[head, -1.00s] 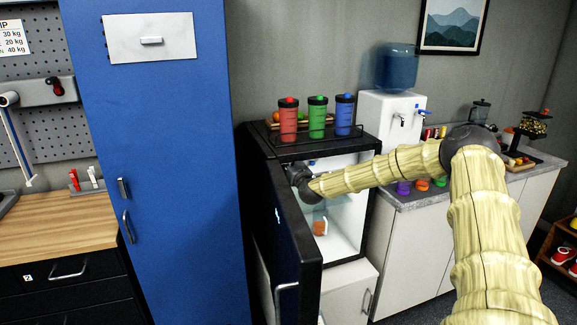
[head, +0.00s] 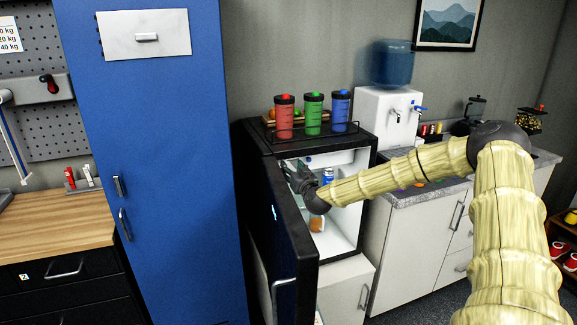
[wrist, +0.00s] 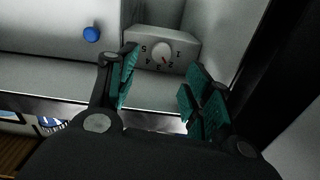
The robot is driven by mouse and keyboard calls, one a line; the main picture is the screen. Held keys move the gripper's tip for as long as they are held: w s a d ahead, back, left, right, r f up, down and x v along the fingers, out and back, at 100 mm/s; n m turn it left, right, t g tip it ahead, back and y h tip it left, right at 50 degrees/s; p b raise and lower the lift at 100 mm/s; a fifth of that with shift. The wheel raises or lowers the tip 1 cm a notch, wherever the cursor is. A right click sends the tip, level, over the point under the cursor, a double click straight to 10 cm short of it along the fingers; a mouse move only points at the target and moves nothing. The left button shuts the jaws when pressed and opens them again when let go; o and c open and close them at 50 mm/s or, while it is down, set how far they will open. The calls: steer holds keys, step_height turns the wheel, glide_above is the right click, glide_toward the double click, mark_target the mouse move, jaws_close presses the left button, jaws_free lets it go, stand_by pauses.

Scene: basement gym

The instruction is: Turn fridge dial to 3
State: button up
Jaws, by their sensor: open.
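The fridge dial (wrist: 163,52) is a pale round knob on a grey box inside the fridge, with numbers 1 to 5 around it. The dial is not discernible in the head view.
The fridge door (head: 287,215) stands open at the left. A blue-and-white can (head: 327,175) and an orange item (head: 316,224) are inside. Red (head: 284,117), green (head: 314,115) and blue (head: 341,111) cups stand on top. A blue knob (wrist: 91,34) shows left of the dial.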

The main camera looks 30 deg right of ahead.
steer(key=shift+v, duration=2.1)
steer(key=w+d+n+y+b, duration=0.1)
steer(key=w+d+n+b, duration=0.2)
steer(key=w, duration=0.8)
steer(key=shift+w+n+y, duration=0.3)
steer(key=shift+n, duration=0.4)
steer(key=c, duration=1)
